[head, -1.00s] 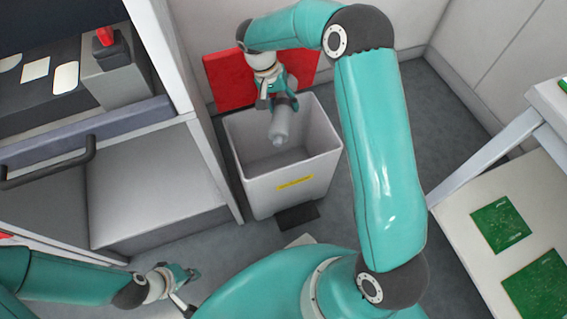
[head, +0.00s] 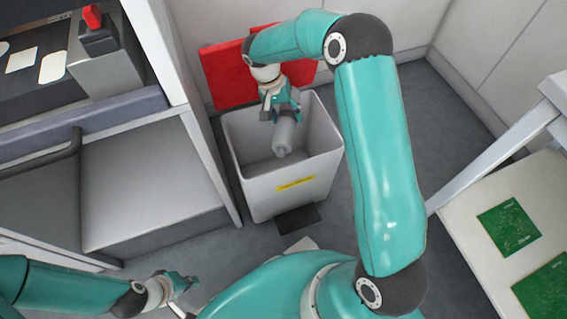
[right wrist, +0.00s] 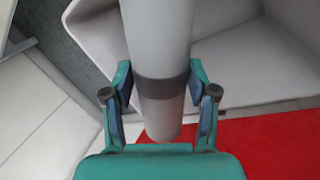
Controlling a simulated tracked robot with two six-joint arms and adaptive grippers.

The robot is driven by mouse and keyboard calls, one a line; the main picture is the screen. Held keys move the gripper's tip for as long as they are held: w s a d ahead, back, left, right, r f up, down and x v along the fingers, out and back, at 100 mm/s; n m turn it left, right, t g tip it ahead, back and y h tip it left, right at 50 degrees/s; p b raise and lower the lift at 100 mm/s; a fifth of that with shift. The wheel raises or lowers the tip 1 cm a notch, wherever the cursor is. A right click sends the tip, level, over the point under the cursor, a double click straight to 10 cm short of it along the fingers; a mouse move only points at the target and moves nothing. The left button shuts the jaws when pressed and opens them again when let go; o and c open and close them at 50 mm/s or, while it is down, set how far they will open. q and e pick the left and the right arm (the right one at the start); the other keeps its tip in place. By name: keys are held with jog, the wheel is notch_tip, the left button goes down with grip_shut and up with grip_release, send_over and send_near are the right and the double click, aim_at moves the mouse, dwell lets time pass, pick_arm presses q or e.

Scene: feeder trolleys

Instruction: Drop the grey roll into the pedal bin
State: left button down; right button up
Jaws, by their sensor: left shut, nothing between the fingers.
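The grey roll (head: 285,136) hangs from my right gripper (head: 281,110), which is shut on it. The roll points down into the open mouth of the pedal bin (head: 291,196), with its lower end inside the rim outline. In the right wrist view the roll (right wrist: 160,40), with a darker band, lies between the two fingers of my right gripper (right wrist: 162,88). The pale bin (right wrist: 245,65) shows behind it. My left gripper (head: 188,284) is shut and empty, low at the left, away from the bin.
A red panel (head: 222,80) stands up behind the bin. A grey cabinet (head: 150,190) is close on the bin's left. At the right, a pale trolley shelf (head: 470,225) holds green boards (head: 508,228). Dark floor lies clear between bin and trolley.

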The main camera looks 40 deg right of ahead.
jog(key=o, duration=0.4)
jog(key=shift+r, duration=0.1)
jog(key=v, duration=1.1)
jog(key=shift+w+a+r, duration=0.1)
jog(key=shift+r, duration=0.25)
